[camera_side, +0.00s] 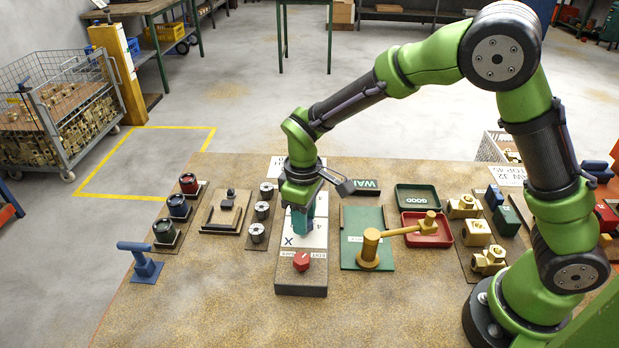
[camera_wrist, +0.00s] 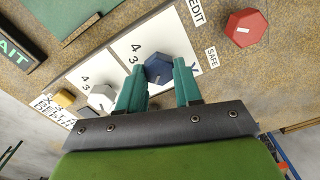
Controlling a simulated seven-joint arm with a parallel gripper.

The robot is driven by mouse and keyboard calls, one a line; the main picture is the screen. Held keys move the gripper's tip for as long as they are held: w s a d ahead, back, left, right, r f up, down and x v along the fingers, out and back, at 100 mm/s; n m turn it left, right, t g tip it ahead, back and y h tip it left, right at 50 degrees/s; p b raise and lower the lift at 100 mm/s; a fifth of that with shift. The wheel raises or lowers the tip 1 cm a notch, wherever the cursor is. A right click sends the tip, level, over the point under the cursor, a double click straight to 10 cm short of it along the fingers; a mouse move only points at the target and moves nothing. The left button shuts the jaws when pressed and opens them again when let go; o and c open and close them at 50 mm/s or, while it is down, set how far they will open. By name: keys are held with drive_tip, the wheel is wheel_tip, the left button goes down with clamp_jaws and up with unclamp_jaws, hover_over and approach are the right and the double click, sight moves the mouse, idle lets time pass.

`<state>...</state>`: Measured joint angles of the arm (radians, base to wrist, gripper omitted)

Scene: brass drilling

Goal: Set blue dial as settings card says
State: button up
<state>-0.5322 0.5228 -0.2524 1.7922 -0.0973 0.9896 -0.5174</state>
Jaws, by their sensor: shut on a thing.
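The blue dial (camera_wrist: 158,69) is a dark blue hexagonal knob on a white scale plate in the wrist view. The figures 3 and 4 show beside it; the rest of its scale is partly hidden. My gripper (camera_wrist: 157,80) has its teal fingers on either side of the dial and is shut on it. In the side view my gripper (camera_side: 303,220) points down over the dial panel (camera_side: 301,289) and hides the blue dial. A white printed card (camera_side: 500,176) lies at the right of the table; I cannot tell its full text or whether it is the settings card.
On the same panel are a red knob (camera_wrist: 245,28), a white knob (camera_wrist: 102,97) and a yellow knob (camera_wrist: 64,98).

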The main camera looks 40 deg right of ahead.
drive_tip(key=m, duration=0.7)
drive_tip(key=shift+d+r, duration=0.1)
drive_tip(key=m, duration=0.6)
drive_tip(key=shift+m, duration=0.4)
drive_tip(key=o, duration=1)
drive_tip(key=shift+o, duration=0.2)
wheel_tip(320, 180, up, 17)
